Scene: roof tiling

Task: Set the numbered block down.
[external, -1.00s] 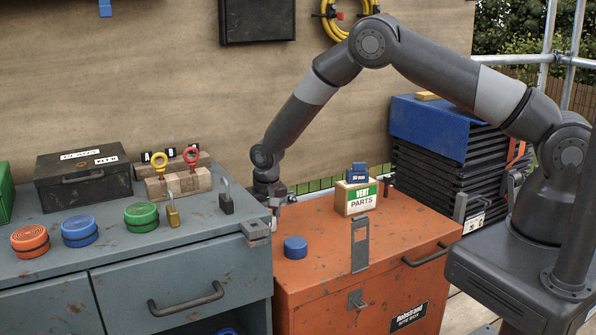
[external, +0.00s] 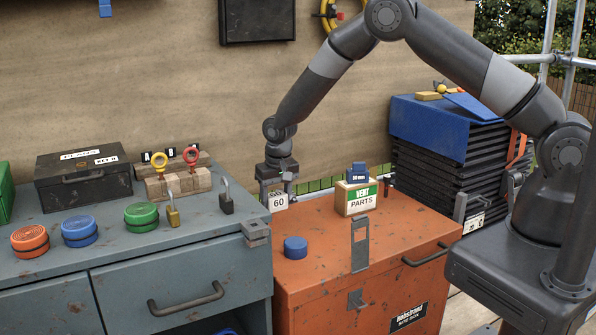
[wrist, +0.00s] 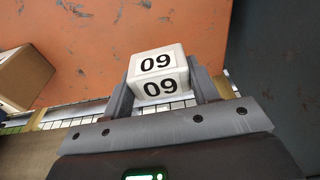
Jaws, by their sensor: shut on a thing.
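The white numbered block (external: 278,201) has black digits that read 60 in the external view. My gripper (external: 277,188) is shut on it and points down at the back left corner of the orange chest (external: 330,262). In the wrist view the block (wrist: 158,72) sits between the two grey fingers of my gripper (wrist: 162,88), with its digits upside down. The orange chest top (wrist: 90,50) lies beyond it, and its back edge passes behind the block. I cannot tell whether the block touches the chest.
A cardboard VENT PARTS box (external: 350,200) with a blue item (external: 357,172) on top stands to the right. A blue puck (external: 295,248) lies nearer the front. The grey bench (external: 190,240) with padlocks is at the left. The middle of the chest top is clear.

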